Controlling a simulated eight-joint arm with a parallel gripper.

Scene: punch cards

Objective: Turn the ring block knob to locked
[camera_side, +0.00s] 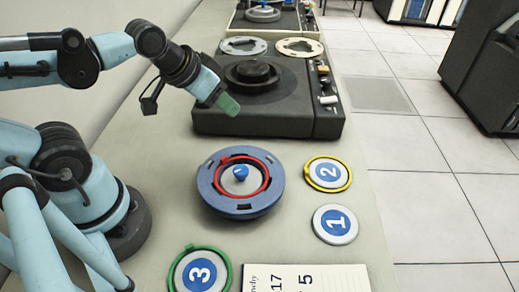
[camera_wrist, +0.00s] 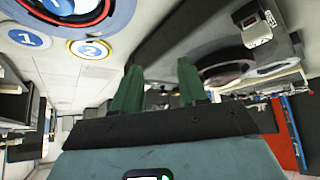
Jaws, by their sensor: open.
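The ring block (camera_side: 212,194) is a round blue block on the bench, with a red ring (camera_side: 265,178) around its pale centre. A small blue knob (camera_side: 241,173) stands at its middle. I cannot read a locked mark. My gripper (camera_side: 228,105) has green fingers and hangs above and behind the ring block, near the dark turntable unit. It is well apart from the knob. In the wrist view my gripper (camera_wrist: 160,85) is open, with an empty gap between its fingers. Part of the ring block (camera_wrist: 112,22) shows at the top left edge there.
Disc 2 (camera_side: 328,173) and disc 1 (camera_side: 335,224) lie right of the ring block. Disc 3 (camera_side: 201,272) and a paper card (camera_side: 305,280) lie in front. The dark turntable unit (camera_side: 215,122) stands behind.

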